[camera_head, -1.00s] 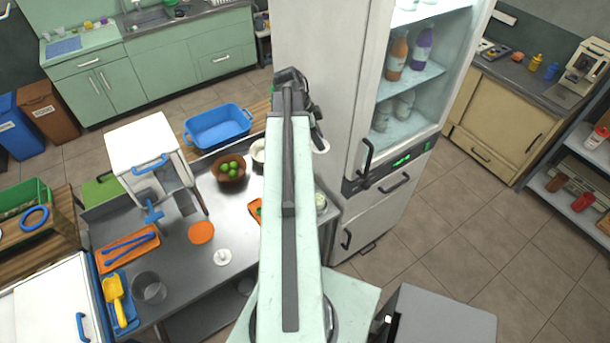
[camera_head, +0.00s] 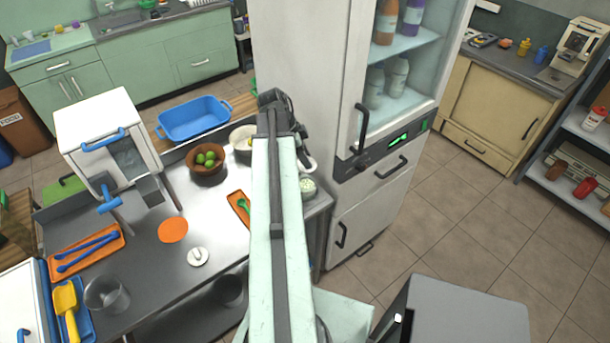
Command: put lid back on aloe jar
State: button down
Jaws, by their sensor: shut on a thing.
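My gripper (camera_head: 302,152) is at the far end of my raised arm, mostly hidden behind it. It appears shut on a white lid (camera_head: 310,165), of which only a curved edge shows. Just below it in the picture, an open jar with pale green contents (camera_head: 308,186) stands at the right end of the steel table, partly hidden by my arm. The lid looks close above the jar; I cannot tell whether they touch. Another white lid with a knob (camera_head: 197,257) lies on the table.
The tall fridge (camera_head: 385,150) stands close on the right of the jar. On the table are a bowl of green fruit (camera_head: 207,160), a white pot (camera_head: 242,140), an orange tray with a green spoon (camera_head: 239,206), an orange disc (camera_head: 173,230) and a white press (camera_head: 100,130).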

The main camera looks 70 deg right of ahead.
aim_at(306, 172)
jog(key=shift+f, duration=0.55)
jog(key=shift+f, duration=0.1)
notch_tip(306, 172, down, 6)
jog(key=b, duration=0.6)
jog(key=shift+f, duration=0.15)
jog(key=shift+f+b, duration=0.1)
jog(key=shift+b, duration=0.25)
dwell(1.0)
jog(key=shift+c, duration=1.8)
grip_release()
jog(key=shift+w, duration=0.1)
